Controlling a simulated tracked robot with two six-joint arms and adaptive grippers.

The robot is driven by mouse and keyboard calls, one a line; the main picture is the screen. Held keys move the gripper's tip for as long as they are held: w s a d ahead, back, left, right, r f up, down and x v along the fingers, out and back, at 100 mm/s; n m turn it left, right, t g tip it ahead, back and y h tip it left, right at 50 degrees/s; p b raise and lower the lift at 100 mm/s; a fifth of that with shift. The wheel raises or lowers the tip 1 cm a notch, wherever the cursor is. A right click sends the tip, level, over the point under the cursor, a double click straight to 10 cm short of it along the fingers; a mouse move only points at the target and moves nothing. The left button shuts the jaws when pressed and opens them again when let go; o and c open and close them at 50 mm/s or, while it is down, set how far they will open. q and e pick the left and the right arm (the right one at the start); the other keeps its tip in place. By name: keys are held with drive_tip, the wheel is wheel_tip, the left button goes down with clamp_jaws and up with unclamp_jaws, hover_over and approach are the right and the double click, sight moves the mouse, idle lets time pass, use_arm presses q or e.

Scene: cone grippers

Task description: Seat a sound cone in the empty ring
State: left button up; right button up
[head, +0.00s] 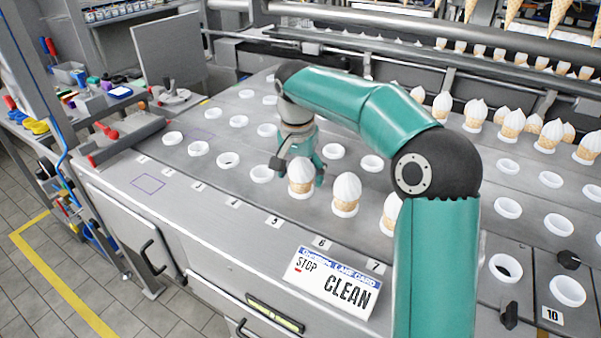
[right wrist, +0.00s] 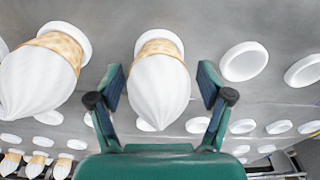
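A cone with white swirled cream (head: 301,172) stands upright in a white ring in the front row, above the label 5. In the right wrist view a cone (right wrist: 160,85) lies between the two open fingers (right wrist: 160,80), with a gap on each side. Bare white rings lie to the left of the cone, the nearest (head: 261,174) beside it and another (head: 228,160) further left with a dark centre. My left gripper is not in view.
More cones stand to the right in the front row (head: 345,190), partly behind my arm, and further back (head: 475,115). A lane card reading STOP CLEAN (head: 333,280) lies at the front edge. A rack with a red handle (head: 108,130) stands at the left end.

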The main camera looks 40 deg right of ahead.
drive_tip(key=shift+o, duration=0.2)
drive_tip(key=shift+r, duration=0.2)
drive_tip(key=r, duration=0.7)
drive_tip(key=a+r, duration=0.1)
drive_tip(key=r, duration=0.2)
drive_tip(key=shift+s+r, duration=0.25)
drive_tip(key=shift+r, duration=0.15)
drive_tip(key=shift+s+a+r, duration=0.1)
drive_tip(key=shift+r, duration=0.25)
